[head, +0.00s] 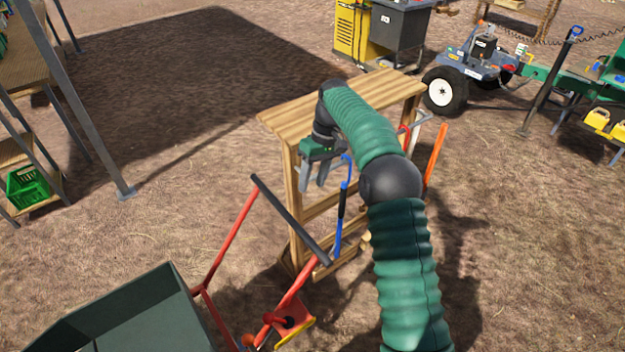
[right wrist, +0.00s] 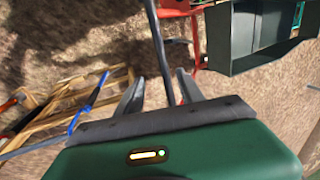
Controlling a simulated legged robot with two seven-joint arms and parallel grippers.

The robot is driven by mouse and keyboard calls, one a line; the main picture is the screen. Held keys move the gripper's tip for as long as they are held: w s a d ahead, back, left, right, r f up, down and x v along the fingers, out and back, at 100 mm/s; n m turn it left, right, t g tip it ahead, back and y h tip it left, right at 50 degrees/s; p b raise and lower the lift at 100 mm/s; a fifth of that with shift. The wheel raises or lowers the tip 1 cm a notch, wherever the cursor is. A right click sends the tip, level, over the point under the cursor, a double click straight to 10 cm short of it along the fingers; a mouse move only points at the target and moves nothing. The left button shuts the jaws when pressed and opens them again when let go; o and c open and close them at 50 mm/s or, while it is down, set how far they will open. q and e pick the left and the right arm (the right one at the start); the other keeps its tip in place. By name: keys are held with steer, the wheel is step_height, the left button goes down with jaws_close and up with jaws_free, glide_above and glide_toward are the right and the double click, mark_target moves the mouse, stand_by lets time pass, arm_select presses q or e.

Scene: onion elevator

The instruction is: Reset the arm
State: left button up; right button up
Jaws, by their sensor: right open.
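In the right wrist view the fingers of my right gripper (right wrist: 160,90) are spread, and a dark bar (right wrist: 158,40) shows in line with the gap. I cannot tell whether the bar lies between the fingers or beyond them. My left gripper is not in view.
A wooden table (head: 285,122) stands behind my right arm, with a blue-handled tool (head: 342,210) at its side. A red-framed cart with a black handle (head: 290,218) and dark green tray (head: 150,318) stands at front left. A green basket (head: 35,188) sits on a left shelf.

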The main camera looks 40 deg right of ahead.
steer(key=shift+d, duration=0.1)
steer(key=s+a+f+t+h, duration=0.1)
steer(key=s+a, duration=0.3)
steer(key=a, duration=0.3)
steer(key=s+a+f+h, duration=0.1)
steer(key=s+a+f, duration=0.1)
steer(key=s+a, duration=0.3)
steer(key=s+a+f+t, duration=0.1)
steer(key=s+a+f, duration=0.1)
steer(key=s, duration=0.5)
steer(key=s+a+f+h, duration=0.1)
steer(key=s+a+f, duration=0.1)
steer(key=s+a, duration=0.2)
steer(key=s, duration=0.3)
steer(key=shift+a+f+t, duration=0.15)
steer(key=shift+a+t, duration=0.05)
steer(key=shift+t, duration=0.2)
steer(key=shift+s+a, duration=0.1)
steer(key=shift+a, duration=0.15)
steer(key=shift+d, duration=0.1)
